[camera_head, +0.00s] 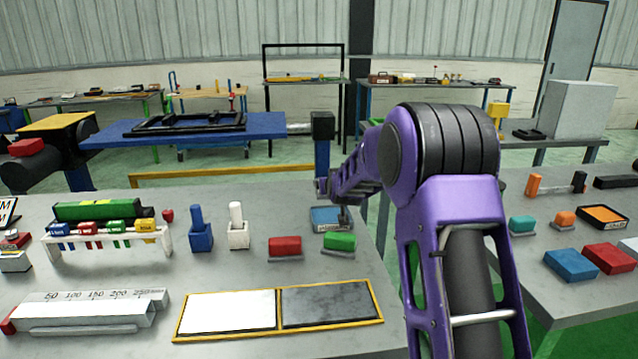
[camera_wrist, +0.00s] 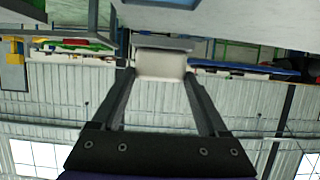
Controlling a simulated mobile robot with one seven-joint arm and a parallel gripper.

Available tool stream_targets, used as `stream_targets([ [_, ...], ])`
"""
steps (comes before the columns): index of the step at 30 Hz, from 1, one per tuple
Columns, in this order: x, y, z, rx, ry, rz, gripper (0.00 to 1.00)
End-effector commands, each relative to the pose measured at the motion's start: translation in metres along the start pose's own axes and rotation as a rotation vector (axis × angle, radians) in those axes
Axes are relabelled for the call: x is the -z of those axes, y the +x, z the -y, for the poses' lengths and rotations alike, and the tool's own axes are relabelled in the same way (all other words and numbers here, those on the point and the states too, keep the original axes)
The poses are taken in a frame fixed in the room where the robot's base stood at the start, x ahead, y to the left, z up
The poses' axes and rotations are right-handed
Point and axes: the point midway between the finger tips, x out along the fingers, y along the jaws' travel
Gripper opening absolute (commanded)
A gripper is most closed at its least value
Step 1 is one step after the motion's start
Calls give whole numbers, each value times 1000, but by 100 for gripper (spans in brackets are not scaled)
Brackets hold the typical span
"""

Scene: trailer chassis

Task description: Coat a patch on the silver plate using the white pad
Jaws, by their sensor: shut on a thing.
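My gripper (camera_wrist: 160,70) is shut on the white pad (camera_wrist: 160,63), a white block with a thin grey base, held between the fingertips in the wrist view. In the head view my gripper (camera_head: 343,213) is small and partly hidden, at the right side of a shallow blue tray (camera_head: 318,225). The pad cannot be made out there, and I cannot tell whether it touches the tray. The silver plate (camera_head: 332,303) is the mottled grey right half of a yellow-framed board at the front of the bench, well nearer than my gripper. Its face shows no clear coated patch.
The board's left half is a white panel (camera_head: 230,311). A red pad (camera_head: 285,245) and a green pad (camera_head: 340,241) stand between tray and board. Blue (camera_head: 200,230) and white (camera_head: 237,228) upright holders, a rack (camera_head: 108,236) and a ruler block (camera_head: 90,308) fill the left.

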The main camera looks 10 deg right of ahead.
Motion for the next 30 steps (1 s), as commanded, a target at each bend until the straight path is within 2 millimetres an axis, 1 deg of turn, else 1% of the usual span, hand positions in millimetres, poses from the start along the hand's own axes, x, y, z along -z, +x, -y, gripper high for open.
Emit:
stream_targets([
  [4, 0, 0, -8, -10, 4, -1, 12],
  [11, -4, 2, -11, -13, 6, 0, 12],
  [17, -18, 8, -11, -13, 6, 0, 12],
  [24, -42, 17, -11, -13, 6, 0, 12],
  [30, -54, 22, -11, -13, 6, -1, 12],
])
